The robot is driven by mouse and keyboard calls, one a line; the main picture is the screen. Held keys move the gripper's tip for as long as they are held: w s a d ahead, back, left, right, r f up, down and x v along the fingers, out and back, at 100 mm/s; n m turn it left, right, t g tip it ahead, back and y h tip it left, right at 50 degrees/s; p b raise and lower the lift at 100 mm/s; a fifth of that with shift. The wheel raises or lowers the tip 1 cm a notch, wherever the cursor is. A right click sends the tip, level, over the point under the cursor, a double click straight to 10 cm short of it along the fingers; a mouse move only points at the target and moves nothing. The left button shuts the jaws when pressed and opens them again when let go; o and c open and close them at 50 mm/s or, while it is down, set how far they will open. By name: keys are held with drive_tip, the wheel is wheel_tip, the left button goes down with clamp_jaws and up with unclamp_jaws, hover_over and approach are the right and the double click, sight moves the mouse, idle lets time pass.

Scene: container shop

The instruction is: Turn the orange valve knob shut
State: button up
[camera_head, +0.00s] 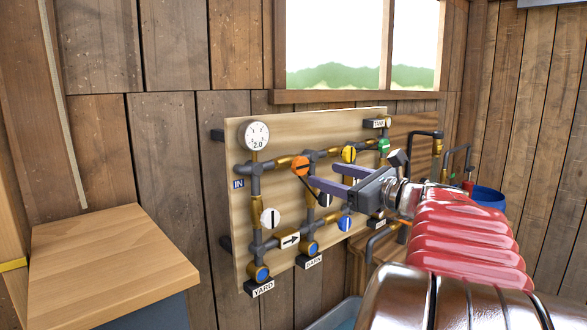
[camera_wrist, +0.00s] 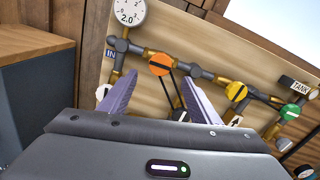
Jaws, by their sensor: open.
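The orange valve knob (camera_head: 300,166) sits on the upper pipe of the wooden valve board (camera_head: 235,128), right of the gauge. It has a dark bar across its face, tilted slightly from level. It also shows in the wrist view (camera_wrist: 161,64), above and between my fingers. My gripper (camera_head: 318,180) is open and empty, pointing at the board from the right. In the wrist view its two purple fingers (camera_wrist: 158,97) are spread apart. The fingertips lie near the knob, apart from it as far as I can tell; the exact gap is unclear.
A yellow knob (camera_head: 349,153), a green knob (camera_head: 384,145), a white knob (camera_head: 270,218) and blue knobs (camera_head: 345,224) share the board. A gauge (camera_head: 254,135) reads about 2.0. A wooden-topped cabinet (camera_head: 110,258) stands left. A blue bucket (camera_head: 488,197) is at right.

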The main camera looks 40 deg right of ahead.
sight(303, 168)
drive_tip(key=w, duration=1)
drive_tip(key=shift+w+a, duration=0.15)
drive_tip(key=shift+w, duration=0.2)
drive_tip(key=shift+c, duration=0.5)
drive_tip(key=shift+a, duration=0.1)
drive_tip(key=c, duration=1)
